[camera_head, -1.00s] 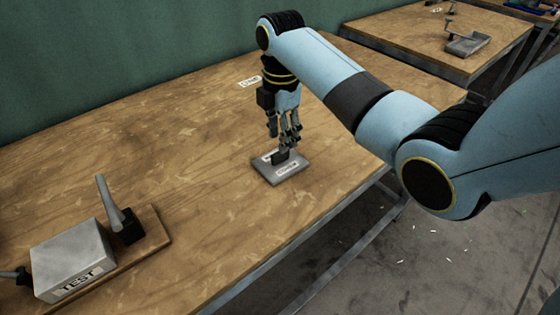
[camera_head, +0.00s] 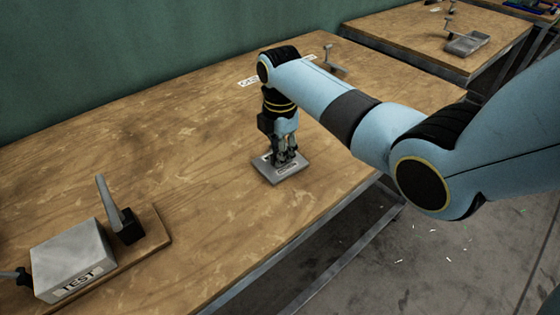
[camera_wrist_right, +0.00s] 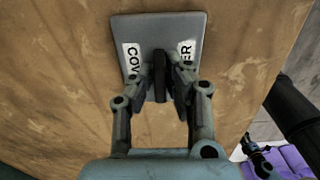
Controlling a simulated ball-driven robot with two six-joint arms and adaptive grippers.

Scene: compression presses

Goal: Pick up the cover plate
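The cover plate (camera_head: 267,172) is a flat grey plate with white label patches and an upright black handle. It lies flat on the wooden table, and it also fills the top middle of the right wrist view (camera_wrist_right: 160,28). My right gripper (camera_head: 284,157) points straight down over the plate, low around its handle. In the right wrist view the fingers of my right gripper (camera_wrist_right: 160,88) stand on both sides of the black handle (camera_wrist_right: 160,68), with narrow gaps visible. The fingers are spread and partly cover the label. My left gripper is not in view.
A grey block marked TEST (camera_head: 72,262) with a lever (camera_head: 110,203) stands on a board at the table's front left. Another lever (camera_head: 331,60) shows behind my right arm. A second table (camera_head: 420,35) stands at the back right. The table around the plate is clear.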

